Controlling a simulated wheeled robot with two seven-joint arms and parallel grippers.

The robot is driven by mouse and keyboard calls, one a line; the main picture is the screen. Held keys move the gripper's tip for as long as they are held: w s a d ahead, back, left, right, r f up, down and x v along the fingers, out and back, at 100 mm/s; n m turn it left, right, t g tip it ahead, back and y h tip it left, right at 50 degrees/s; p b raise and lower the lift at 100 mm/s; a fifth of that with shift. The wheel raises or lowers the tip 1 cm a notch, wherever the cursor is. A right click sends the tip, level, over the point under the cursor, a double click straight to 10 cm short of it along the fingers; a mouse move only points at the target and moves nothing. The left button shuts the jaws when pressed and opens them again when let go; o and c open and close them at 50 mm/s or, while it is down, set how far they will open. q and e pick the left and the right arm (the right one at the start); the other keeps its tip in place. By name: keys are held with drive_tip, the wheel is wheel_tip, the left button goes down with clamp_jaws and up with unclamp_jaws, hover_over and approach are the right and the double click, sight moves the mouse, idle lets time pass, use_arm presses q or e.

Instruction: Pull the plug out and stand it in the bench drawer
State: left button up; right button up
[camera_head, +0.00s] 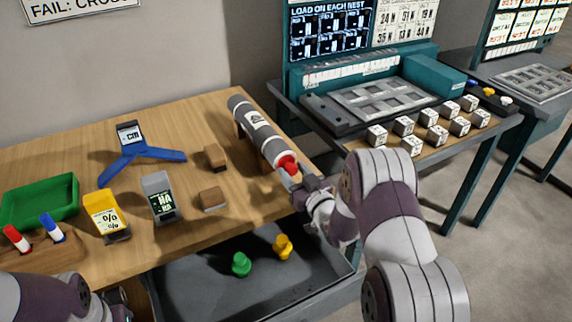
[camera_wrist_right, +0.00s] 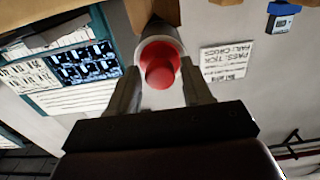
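A grey roll (camera_head: 262,133) lies on wooden supports on the bench, with a red plug (camera_head: 288,164) in its near end. The right wrist view shows the plug (camera_wrist_right: 160,68) end-on, its narrower knob towards me. My right gripper (camera_head: 299,186) is at this end of the roll. In the right wrist view its fingers (camera_wrist_right: 162,92) are apart on either side of the knob, with gaps showing. The bench drawer (camera_head: 205,290) is pulled open below the bench front. A green plug (camera_head: 241,264) and a yellow plug (camera_head: 283,246) stand in it.
The bench (camera_head: 120,240) holds a green tray (camera_head: 40,203), a blue stand (camera_head: 140,152), a yellow device (camera_head: 106,214), a grey device (camera_head: 160,197), wooden blocks and a red and blue marker holder. A teal station with several white cubes stands right. The drawer floor has free room.

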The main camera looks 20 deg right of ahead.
drive_tip(key=c, duration=0.5)
drive_tip(key=shift+c, duration=0.2)
drive_tip(key=shift+r, duration=0.1)
drive_tip(key=s+p, duration=0.1)
drive_tip(key=s, duration=0.5)
drive_tip(key=shift+d, duration=0.4)
